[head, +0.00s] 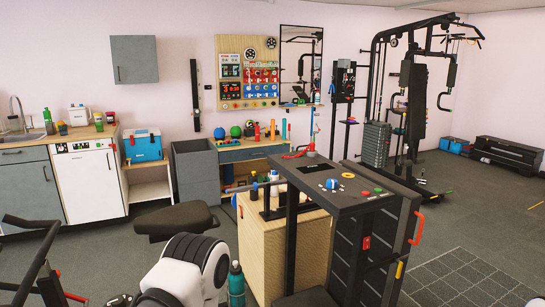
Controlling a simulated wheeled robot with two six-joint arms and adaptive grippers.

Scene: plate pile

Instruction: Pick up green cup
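Neither of my grippers shows in the head view.
A white dishwasher (90,185) is under the counter. A blue toolbox (142,145) sits on a shelf unit. A black-topped stand (345,190) and wooden cabinet (265,240) block the near middle. A teal bottle (236,285) stands in front. Grey floor shows before the counter.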

